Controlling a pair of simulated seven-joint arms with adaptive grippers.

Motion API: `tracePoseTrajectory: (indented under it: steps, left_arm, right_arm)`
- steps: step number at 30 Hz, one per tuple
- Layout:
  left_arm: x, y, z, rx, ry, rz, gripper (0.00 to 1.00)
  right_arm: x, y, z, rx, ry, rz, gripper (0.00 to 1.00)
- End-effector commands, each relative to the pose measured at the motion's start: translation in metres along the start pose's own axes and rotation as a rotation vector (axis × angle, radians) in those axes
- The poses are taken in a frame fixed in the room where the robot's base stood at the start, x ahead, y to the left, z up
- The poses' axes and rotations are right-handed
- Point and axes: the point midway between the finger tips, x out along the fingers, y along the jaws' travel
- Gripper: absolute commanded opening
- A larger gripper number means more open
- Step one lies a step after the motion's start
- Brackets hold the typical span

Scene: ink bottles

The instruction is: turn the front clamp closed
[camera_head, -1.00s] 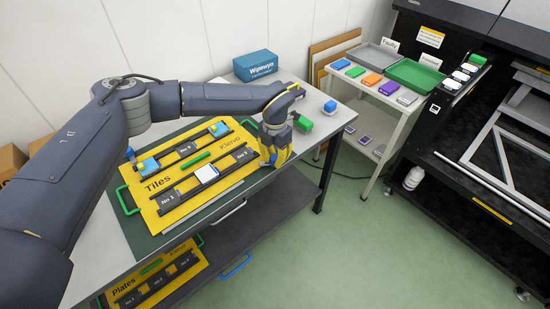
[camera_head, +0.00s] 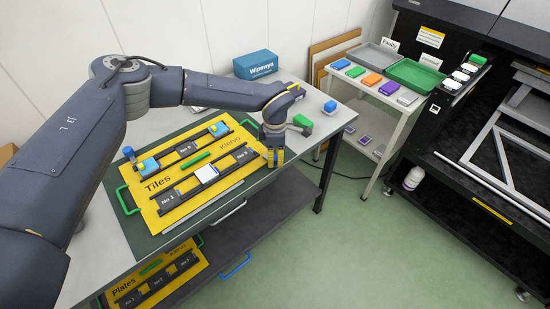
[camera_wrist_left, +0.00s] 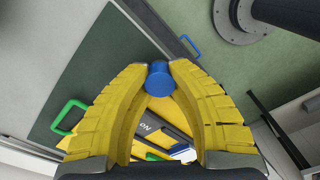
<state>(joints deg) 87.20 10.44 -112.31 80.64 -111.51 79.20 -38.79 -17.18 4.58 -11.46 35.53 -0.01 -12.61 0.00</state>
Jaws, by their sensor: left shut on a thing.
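My left gripper (camera_head: 275,157) is at the right front corner of the yellow Tiles board (camera_head: 165,200), pointing down. In the left wrist view its yellow fingers (camera_wrist_left: 160,75) are shut on the front clamp's blue knob (camera_wrist_left: 160,84), which sits between the fingertips. The knob is hidden behind my gripper in the head view. A second blue knob (camera_head: 129,152) stands at the board's left rear. My right gripper is not in view.
The board carries dark rails, a white tile (camera_head: 206,173) and blue tiles. Green handles (camera_head: 125,200) stick out at its edges. A green block (camera_head: 303,124) and a blue one lie behind my gripper. A Wipewyn box (camera_head: 256,65) is at the back.

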Motion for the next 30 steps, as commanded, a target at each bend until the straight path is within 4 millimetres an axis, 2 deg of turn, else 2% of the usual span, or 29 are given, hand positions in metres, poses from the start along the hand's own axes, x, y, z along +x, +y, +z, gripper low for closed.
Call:
tracePoseTrajectory:
  steps: [10,27,28,30]
  left_arm:
    - [0.0017,-0.0011,-0.002,0.125,0.004,-0.005,0.0]
    - [0.0018,-0.0006,-0.0025,0.148,0.005,-0.004,0.0]
    - [0.0018,-0.0006,-0.0025,0.148,0.005,-0.004,0.23]
    - [0.0016,-0.0004,-0.0024,0.147,0.004,-0.003,0.31]
  right_arm:
    - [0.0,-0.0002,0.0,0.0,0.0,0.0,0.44]
    - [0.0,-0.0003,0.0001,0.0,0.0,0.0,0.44]
    - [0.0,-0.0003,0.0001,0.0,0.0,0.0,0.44]
    - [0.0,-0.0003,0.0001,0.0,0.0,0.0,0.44]
